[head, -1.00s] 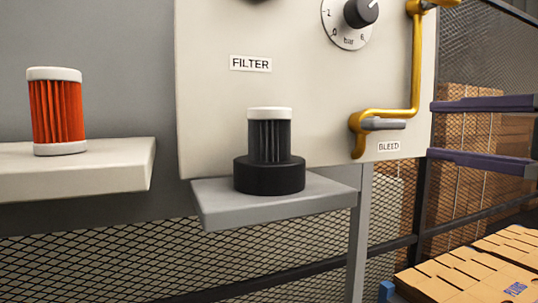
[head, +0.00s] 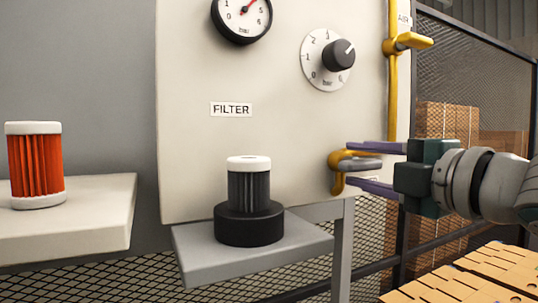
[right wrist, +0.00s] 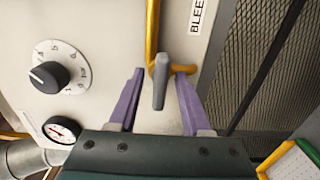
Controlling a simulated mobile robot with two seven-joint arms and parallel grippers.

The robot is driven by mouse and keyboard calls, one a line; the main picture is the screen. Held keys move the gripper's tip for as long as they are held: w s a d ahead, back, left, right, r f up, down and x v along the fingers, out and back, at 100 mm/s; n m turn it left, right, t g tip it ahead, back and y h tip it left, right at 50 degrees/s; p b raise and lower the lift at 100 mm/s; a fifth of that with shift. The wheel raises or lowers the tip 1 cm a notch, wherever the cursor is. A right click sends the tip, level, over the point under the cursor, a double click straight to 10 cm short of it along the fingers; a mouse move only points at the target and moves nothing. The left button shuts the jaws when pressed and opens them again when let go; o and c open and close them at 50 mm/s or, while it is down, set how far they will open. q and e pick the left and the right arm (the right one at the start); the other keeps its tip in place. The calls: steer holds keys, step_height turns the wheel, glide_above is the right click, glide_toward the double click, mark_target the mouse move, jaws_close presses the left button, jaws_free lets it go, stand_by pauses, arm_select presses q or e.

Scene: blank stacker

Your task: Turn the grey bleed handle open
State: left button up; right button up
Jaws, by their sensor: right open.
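The grey bleed handle (head: 360,163) is a short lever on the yellow pipe low at the panel's right edge. It points sideways to the right in the head view and also shows in the right wrist view (right wrist: 160,88). My right gripper (head: 350,165) is open, with one purple finger above the handle and one below it. In the right wrist view the handle lies between the two fingers (right wrist: 160,74), with a visible gap on each side. My left gripper is not in view.
A yellow pipe (head: 393,95) with a yellow lever (head: 415,41) runs above the handle. A dial knob (head: 339,55) and a gauge (head: 241,15) are on the panel. A black filter (head: 248,190) stands on the grey shelf, a red filter (head: 36,165) on the left shelf. Cardboard lies lower right.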

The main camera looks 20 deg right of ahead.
steer(key=shift+w, duration=0.1)
steer(key=shift+c, duration=0.4)
jaws_close()
